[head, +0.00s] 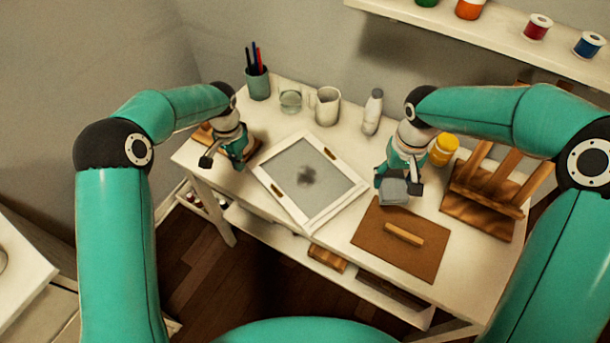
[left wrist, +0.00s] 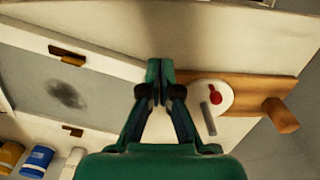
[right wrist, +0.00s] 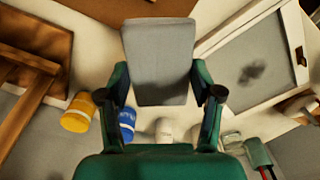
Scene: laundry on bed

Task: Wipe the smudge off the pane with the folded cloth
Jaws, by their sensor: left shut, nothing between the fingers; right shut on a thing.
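The pane (head: 328,182) is a grey sheet in a white frame lying on the white table. A dark smudge (head: 307,176) is near its middle; it also shows in the left wrist view (left wrist: 66,95) and the right wrist view (right wrist: 251,73). My right gripper (head: 397,182) is shut on the grey folded cloth (head: 394,191), to the right of the pane. The cloth (right wrist: 160,60) spans between its fingers in the right wrist view. My left gripper (head: 237,163) is shut and empty, left of the pane; its fingertips meet in the left wrist view (left wrist: 160,70).
A brown board (head: 385,257) with a wooden bar lies front right. A wooden easel (head: 490,190) stands at the right, beside a yellow jar (head: 443,149). A pen cup (head: 257,83), glass (head: 291,101), white jug (head: 327,106) and white bottle (head: 373,112) line the back.

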